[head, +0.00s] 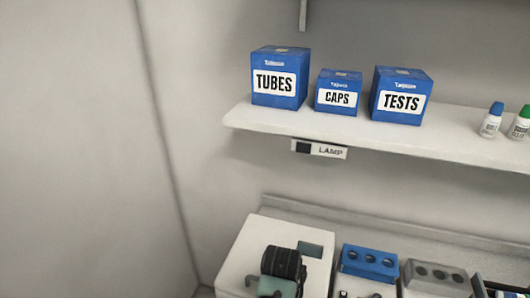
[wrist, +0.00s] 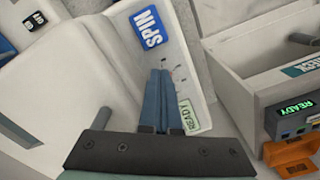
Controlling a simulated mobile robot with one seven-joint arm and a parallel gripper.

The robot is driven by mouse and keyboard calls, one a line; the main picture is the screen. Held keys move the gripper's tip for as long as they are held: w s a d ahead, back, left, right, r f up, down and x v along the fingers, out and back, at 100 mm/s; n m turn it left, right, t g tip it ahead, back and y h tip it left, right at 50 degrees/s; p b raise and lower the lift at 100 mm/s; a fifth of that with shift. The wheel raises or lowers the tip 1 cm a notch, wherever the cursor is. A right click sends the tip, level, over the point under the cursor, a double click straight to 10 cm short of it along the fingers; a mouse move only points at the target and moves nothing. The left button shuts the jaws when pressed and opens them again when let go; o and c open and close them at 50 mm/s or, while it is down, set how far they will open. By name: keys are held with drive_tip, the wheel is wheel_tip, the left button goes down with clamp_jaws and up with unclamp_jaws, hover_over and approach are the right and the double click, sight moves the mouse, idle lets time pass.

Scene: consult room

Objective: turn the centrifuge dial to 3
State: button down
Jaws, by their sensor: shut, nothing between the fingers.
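In the head view a white housing (head: 247,243), likely the same one, stands at the bottom behind my black and teal wrist. My gripper (wrist: 161,73) is shut and empty, its blue fingers side by side over the panel between label and display. Small dial marks (wrist: 178,72) show just right of the fingertips. The dial itself and its pointer are hidden by the fingers, so its setting and any contact cannot be told.
A grey handle (wrist: 91,126) sticks up left of my fingers. Another device with a READY display (wrist: 296,107) and an orange part (wrist: 292,156) stand at the right. A blue block with holes (head: 369,262) and a grey one (head: 437,275) stand right of the housing, below the shelf (head: 350,131).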

drive_tip(key=shift+s+d+r+p, duration=0.1)
drive_tip(key=shift+d+p, duration=0.05)
drive_tip(key=shift+p, duration=0.2)
wheel_tip(320, 180, up, 6)
drive_tip(key=p, duration=0.6)
drive_tip(key=shift+s+d, duration=0.1)
